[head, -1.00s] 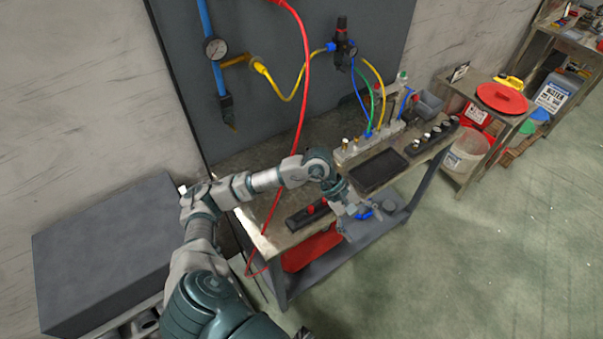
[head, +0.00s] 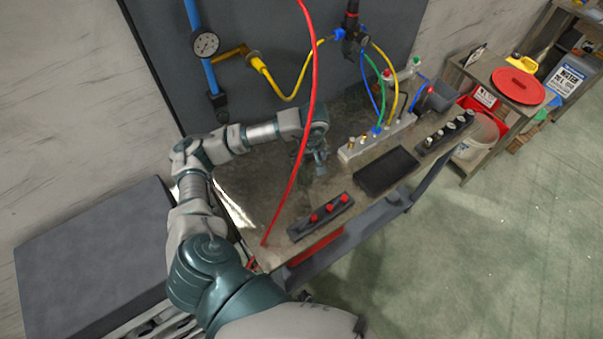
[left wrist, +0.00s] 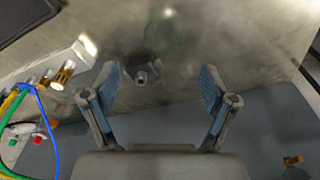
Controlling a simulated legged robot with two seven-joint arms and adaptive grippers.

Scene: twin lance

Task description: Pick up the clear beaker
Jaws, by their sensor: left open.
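I cannot make out a clear beaker in either view. My left gripper (head: 320,163) is over the back part of the workbench top (head: 265,190), left of the valve manifold. In the left wrist view the left gripper (left wrist: 158,82) is open, its two blue-padded fingers spread wide with nothing held. A small grey fitting-like object (left wrist: 146,73) shows between the fingers, against the bench top; I cannot tell what it is. My right gripper is not in view.
A manifold (head: 352,152) with coloured hoses, a black tray (head: 386,171), a strip with red knobs (head: 320,215) and a dark strip with several knobs (head: 443,134) stand on the bench. A red hose (head: 303,130) hangs in front of my arm.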

